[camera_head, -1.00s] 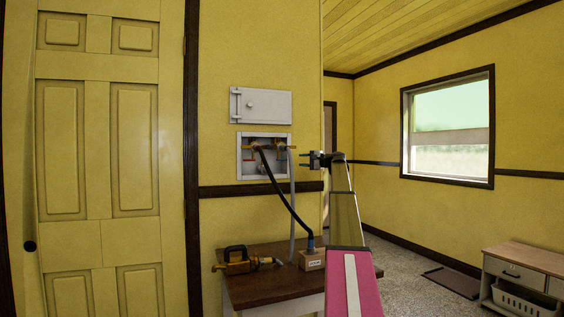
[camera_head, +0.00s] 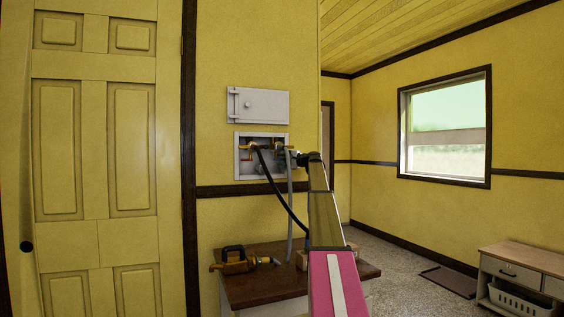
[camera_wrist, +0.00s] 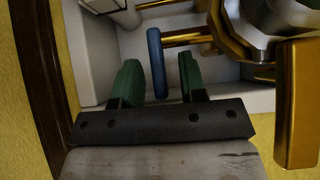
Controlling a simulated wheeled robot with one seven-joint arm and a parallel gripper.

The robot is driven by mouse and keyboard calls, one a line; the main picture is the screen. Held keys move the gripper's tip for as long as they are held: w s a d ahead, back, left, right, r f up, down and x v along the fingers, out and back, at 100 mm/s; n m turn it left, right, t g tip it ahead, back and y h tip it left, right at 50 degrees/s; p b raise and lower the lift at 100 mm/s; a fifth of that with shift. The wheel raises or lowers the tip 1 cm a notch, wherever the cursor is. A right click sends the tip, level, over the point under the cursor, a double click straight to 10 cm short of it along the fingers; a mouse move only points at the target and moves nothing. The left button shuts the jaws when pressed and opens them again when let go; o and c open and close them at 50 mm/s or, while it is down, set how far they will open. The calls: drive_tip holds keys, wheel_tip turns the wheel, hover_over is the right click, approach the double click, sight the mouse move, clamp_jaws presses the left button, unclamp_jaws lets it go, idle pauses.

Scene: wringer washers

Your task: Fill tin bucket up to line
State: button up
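A white recessed wall box (camera_head: 237,160) with brass taps holds the water valves; it also shows in the wrist view (camera_wrist: 88,80). In the wrist view, a blue valve handle (camera_wrist: 156,62) on a brass stem stands between my gripper's green fingers. My gripper (camera_wrist: 158,78) is open, with gaps visible on both sides of the handle. In the head view my gripper (camera_head: 297,158) is at the right side of the box. A black hose (camera_head: 272,184) and a grey hose (camera_head: 290,205) hang from the taps. No tin bucket or fill line is in view.
A brown-topped table (camera_head: 265,291) stands below the box, with a yellow tool (camera_head: 235,261) on it and a small box (camera_head: 302,260) partly hidden by my arm. Large brass fittings (camera_wrist: 297,100) are close right of my gripper.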

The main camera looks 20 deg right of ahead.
clamp_jaws()
drive_tip(key=m+t+h, duration=0.1)
drive_tip(key=h, duration=0.1)
drive_tip(key=s+m+t+h, duration=0.1)
drive_tip(key=m+t+h, duration=0.2)
drive_tip(key=m+h, duration=0.1)
drive_tip(key=h, duration=0.1)
drive_tip(key=shift+s+a+t, duration=0.2)
drive_tip(key=shift+s+t, duration=0.15)
drive_tip(key=shift+t, duration=0.05)
unclamp_jaws()
drive_tip(key=shift+s+d, duration=0.1)
